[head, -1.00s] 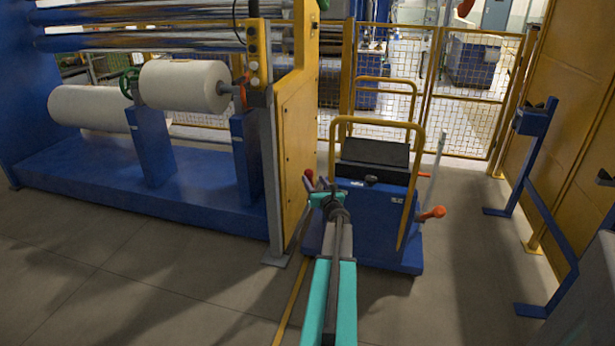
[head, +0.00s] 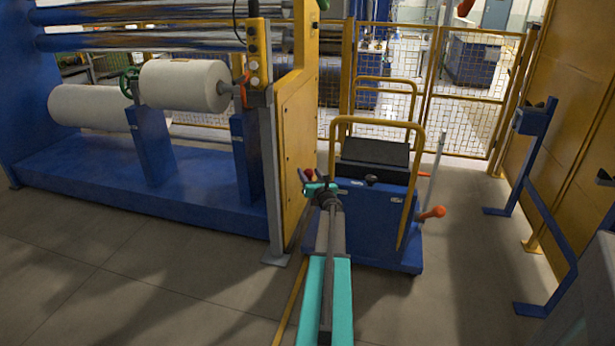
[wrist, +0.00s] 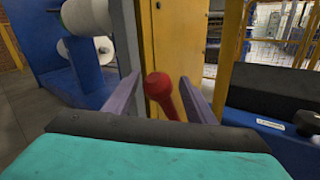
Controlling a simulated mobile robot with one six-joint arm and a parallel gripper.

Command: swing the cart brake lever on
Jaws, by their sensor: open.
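The blue cart (head: 365,228) with yellow hoop handles stands on the floor right of the roller machine. A red-knobbed lever (head: 308,174) shows at the cart's left side, partly hidden by my gripper (head: 316,188). In the wrist view the red knob (wrist: 160,86) and its red grip stand between the two grey-purple fingers of my gripper (wrist: 160,82). The fingers are open, with a gap on each side of the knob. The lever's lower end is hidden behind my gripper. An orange-ended handle (head: 433,212) sticks out at the cart's right side.
The yellow machine panel (head: 297,145) rises close to the left of the lever. White film rolls (head: 185,86) lie on the blue machine at left. A yellow mesh fence (head: 480,95) closes the back. A blue stand (head: 535,150) is at right.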

